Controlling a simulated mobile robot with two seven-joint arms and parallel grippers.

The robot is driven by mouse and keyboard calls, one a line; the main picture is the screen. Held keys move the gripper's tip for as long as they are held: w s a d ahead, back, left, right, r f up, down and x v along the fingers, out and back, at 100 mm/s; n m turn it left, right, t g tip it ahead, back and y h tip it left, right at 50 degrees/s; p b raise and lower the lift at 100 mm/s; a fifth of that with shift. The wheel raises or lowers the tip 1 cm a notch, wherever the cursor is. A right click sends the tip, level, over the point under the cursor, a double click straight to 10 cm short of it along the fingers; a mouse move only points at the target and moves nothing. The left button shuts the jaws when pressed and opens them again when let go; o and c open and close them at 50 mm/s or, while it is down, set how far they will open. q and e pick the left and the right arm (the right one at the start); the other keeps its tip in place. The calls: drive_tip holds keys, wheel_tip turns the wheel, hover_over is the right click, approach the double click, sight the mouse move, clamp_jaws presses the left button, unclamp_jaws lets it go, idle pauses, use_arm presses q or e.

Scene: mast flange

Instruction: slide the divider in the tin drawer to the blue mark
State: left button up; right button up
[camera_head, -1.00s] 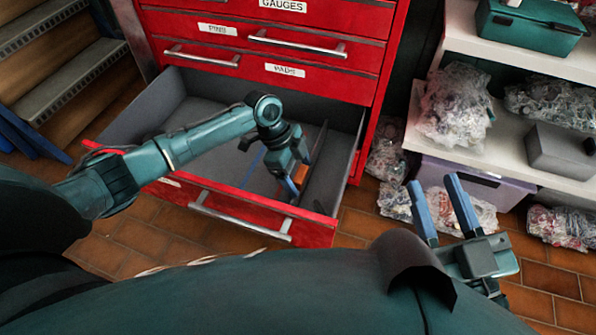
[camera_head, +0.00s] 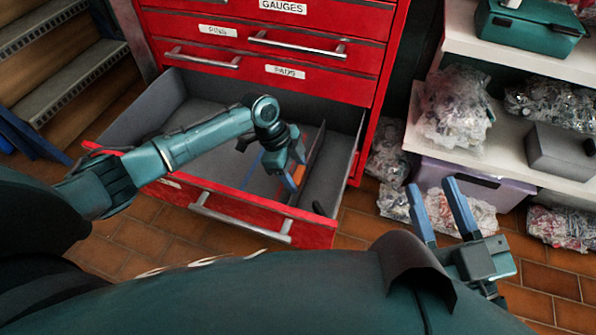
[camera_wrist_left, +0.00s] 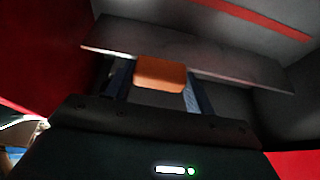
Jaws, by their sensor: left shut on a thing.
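The tin drawer (camera_head: 243,215) is pulled out of the red cabinet. The divider (camera_head: 316,147) is a thin grey panel standing in its right part; it also shows in the left wrist view (camera_wrist_left: 225,64). Its orange tab (camera_wrist_left: 160,74) sits between the fingers of my left gripper (camera_wrist_left: 157,90), which is shut on it. In the head view my left gripper (camera_head: 292,172) partly hides the tab. The blue mark (camera_head: 252,168) is a line on the drawer floor, left of the divider and apart from it. My right gripper (camera_head: 442,212) is open and empty, outside the drawer.
A red line (camera_wrist_left: 262,18) shows beyond the divider in the left wrist view. A small dark object (camera_head: 318,208) is at the drawer's front right. The floor left of the blue mark looks clear. Shelves with bags (camera_head: 453,105) stand at right, steps (camera_head: 65,78) at left.

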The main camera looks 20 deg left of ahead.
use_arm(q)
drive_tip(key=a+p, duration=0.1)
drive_tip(key=a, duration=1.4)
drive_tip(key=shift+w+a, duration=0.25)
drive_tip(key=shift+w, duration=0.05)
use_arm(e)
drive_tip(key=shift+d+r, duration=0.15)
drive_tip(key=shift+r, duration=0.05)
use_arm(q)
drive_tip(key=o, duration=1.4)
use_arm(e)
drive_tip(key=shift+f, duration=0.2)
use_arm(q)
drive_tip(key=shift+r, duration=0.15)
drive_tip(key=p+v, duration=0.4)
drive_tip(key=v, duration=0.9)
drive_tip(key=shift+p, duration=0.4)
use_arm(e)
drive_tip(key=shift+s+d+f+n+g+h, duration=0.1)
drive_tip(key=shift+s+d+n+g+h, duration=0.15)
drive_tip(key=shift+d+n+h, duration=0.2)
